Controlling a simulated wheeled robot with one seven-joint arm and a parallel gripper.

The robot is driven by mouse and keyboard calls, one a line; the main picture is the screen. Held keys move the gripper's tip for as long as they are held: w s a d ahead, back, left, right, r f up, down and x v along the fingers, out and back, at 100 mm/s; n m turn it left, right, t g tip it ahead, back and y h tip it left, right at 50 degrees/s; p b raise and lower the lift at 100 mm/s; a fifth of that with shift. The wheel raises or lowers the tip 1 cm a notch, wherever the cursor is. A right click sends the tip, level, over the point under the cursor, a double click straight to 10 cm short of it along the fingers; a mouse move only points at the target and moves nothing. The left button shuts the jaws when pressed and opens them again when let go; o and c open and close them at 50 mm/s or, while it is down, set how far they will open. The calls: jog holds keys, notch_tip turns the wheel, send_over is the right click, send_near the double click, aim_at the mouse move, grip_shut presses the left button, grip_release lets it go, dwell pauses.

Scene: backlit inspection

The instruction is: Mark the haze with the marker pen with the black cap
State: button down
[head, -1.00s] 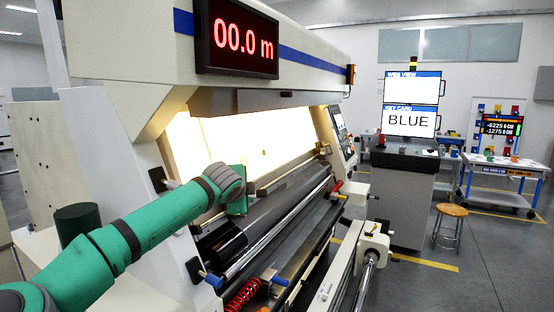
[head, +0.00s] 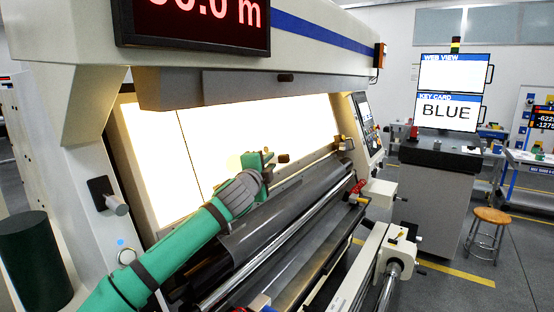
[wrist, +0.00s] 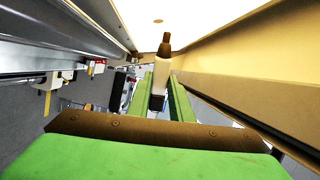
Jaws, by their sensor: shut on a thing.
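My gripper (wrist: 162,92) is shut on a marker pen (wrist: 159,80) in the wrist view. The pen has a pale body and a dark brownish end that points away from my gripper. In the head view, my gripper (head: 264,158) is in front of the lower part of the bright lit panel (head: 230,130), and a small dark end of the pen (head: 283,158) shows at its right. I cannot make out the haze clearly on the glaring panel. A small orange spot (wrist: 158,21) shows on the bright surface in the wrist view.
The machine's overhead housing (head: 230,85) is above the panel. A control panel (head: 366,122) is at the panel's right end. A screen reading BLUE (head: 448,113) and a stool (head: 486,230) stand farther right.

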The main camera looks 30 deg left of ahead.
jog(key=shift+w+a+f, duration=0.15)
jog(key=shift+a+f, duration=0.15)
jog(key=shift+a, duration=0.5)
jog(key=shift+w+a+f, duration=0.15)
jog(key=shift+a+f, duration=0.1)
jog(key=shift+a, duration=0.55)
jog(key=shift+w+a+f, duration=0.15)
jog(key=shift+a+f, duration=0.15)
jog(key=shift+a, duration=0.5)
jog(key=shift+a+f, duration=0.15)
jog(key=shift+a, duration=0.3)
jog(key=shift+s+a, duration=0.1)
jog(key=shift+s, duration=0.05)
jog(key=shift+a+f, duration=0.25)
jog(key=shift+a, duration=0.5)
